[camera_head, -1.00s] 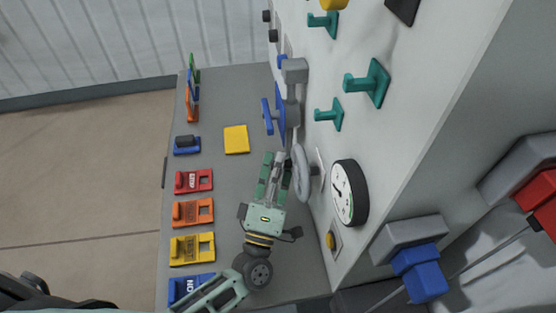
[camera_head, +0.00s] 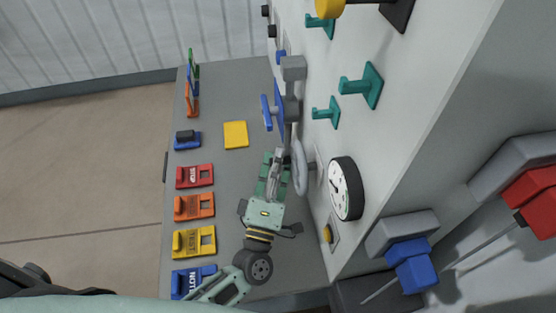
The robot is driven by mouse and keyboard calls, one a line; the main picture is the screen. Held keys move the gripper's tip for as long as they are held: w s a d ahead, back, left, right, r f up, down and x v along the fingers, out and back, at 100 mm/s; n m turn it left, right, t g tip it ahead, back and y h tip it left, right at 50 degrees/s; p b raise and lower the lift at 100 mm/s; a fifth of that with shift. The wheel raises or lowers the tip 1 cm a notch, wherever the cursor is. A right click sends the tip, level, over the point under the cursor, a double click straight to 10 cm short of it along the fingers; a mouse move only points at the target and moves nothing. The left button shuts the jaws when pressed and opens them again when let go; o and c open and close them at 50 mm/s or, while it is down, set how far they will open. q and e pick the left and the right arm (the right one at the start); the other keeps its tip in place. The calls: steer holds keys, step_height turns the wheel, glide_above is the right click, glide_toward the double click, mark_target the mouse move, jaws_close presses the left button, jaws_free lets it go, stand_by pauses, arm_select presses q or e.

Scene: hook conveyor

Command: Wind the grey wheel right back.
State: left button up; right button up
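The grey wheel (camera_head: 300,167) is a ring seen nearly edge-on, mounted on the pale panel left of the round dial. My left gripper (camera_head: 274,165) is green and grey and points up the picture, just left of the wheel's rim. Its fingertips are close to the rim; I cannot tell whether they touch it. The view from above and behind hides whether the fingers are parted or closed. My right gripper is not in view.
A white dial (camera_head: 346,188) and a yellow button (camera_head: 327,234) are right of the wheel. A blue handle (camera_head: 269,113) and teal hooks (camera_head: 361,86) stick out beyond it. The grey table (camera_head: 228,188) holds a yellow plate (camera_head: 235,134) and several coloured tag holders.

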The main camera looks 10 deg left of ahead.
arm_select(q)
steer(key=v, duration=1.2)
steer(key=shift+w+a, duration=0.1)
